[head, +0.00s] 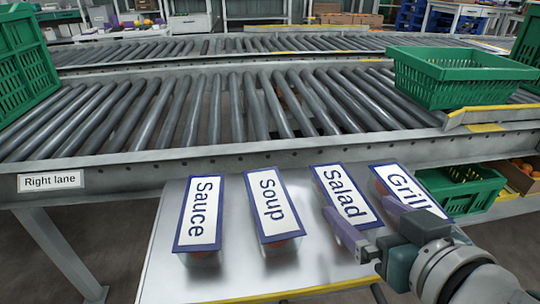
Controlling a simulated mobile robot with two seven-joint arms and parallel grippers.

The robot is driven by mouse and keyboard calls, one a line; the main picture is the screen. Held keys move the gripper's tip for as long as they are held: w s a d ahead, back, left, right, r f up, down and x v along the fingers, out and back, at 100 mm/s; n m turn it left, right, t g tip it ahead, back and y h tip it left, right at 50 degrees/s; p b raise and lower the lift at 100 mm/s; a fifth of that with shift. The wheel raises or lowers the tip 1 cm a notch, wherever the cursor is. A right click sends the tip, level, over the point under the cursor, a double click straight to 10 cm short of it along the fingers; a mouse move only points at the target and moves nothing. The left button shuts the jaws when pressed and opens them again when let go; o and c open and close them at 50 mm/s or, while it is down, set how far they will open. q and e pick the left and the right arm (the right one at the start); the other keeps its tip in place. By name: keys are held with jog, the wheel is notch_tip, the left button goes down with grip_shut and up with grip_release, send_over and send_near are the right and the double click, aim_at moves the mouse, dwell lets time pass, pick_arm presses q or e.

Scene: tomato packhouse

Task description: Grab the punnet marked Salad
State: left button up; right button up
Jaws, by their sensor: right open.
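The punnet marked Salad (345,194) stands on the metal table, third from the left. Its blue-edged white label covers most of it. My right gripper (355,202) is open, with purple fingers, and comes in from the lower right. One finger shows at the near left of the Salad punnet, the other between Salad and Grill. I cannot tell whether the fingers touch it. The punnets marked Sauce (198,212) and Soup (272,205) stand to its left. The punnet marked Grill (408,190) stands to its right, partly hidden by my gripper. My left gripper is out of view.
The metal table (225,283) has a yellow front edge and bare room at the front left. Behind it runs a roller conveyor (200,115) with a "Right lane" sign (51,182). A green crate (455,85) stands on the conveyor at right; another (18,65) is at left.

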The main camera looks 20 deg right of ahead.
aim_at(346, 197)
jog(key=shift+x, duration=0.95)
jog(key=x, duration=0.1)
jog(key=b+x, duration=0.1)
jog(key=x, duration=0.1)
jog(key=b+x, duration=0.1)
jog(key=shift+w+a, duration=0.25)
jog(key=shift+w, duration=0.05)
jog(key=shift+w+d, duration=0.1)
jog(key=shift+w, duration=0.2)
jog(key=shift+s, duration=0.1)
jog(key=shift+c, duration=0.2)
jog(key=c, duration=1.4)
